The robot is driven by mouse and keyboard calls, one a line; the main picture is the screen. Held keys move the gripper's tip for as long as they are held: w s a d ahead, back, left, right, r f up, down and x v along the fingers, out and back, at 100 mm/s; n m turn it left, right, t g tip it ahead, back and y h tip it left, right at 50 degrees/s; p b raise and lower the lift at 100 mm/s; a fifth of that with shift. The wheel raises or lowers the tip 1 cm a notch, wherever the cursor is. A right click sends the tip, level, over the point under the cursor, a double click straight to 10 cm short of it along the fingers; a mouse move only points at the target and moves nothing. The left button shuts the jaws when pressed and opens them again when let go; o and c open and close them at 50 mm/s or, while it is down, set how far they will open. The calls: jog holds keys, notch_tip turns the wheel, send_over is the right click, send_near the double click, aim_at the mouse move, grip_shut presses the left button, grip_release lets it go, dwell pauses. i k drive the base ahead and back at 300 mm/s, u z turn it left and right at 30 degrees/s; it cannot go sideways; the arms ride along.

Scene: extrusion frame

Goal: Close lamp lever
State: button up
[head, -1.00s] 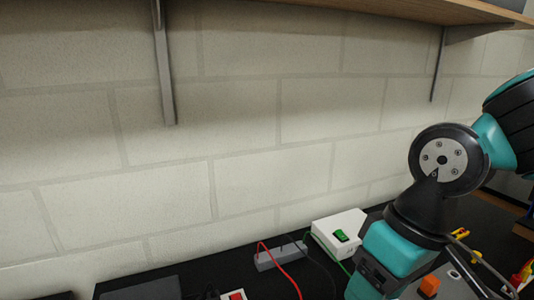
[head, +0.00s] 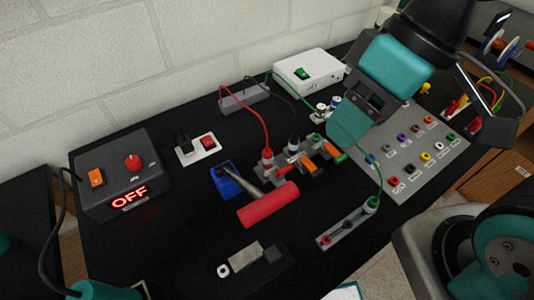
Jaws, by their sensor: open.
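A row of grey lever connectors stands mid-table in the head view, with red, black and green plugs. It has orange levers (head: 309,165), tilted up from the blocks, and a green-tipped part at its right end. I cannot read which lever is the lamp's. My gripper (head: 360,112), teal and black, hangs above and right of this row, apart from the levers as far as I can tell. It is open and holds nothing I can see; its fingertips are not clear. It hides part of the table behind it.
A control box showing OFF (head: 122,175) is at left. A white box (head: 309,70) is behind, and a grey socket panel (head: 418,168) at right. Red, black and green cables cross the area.

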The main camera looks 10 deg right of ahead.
aim_at(288, 168)
jog(key=k, duration=1)
jog(key=z, duration=1.25)
jog(key=i, duration=0.85)
jog(key=u, duration=2)
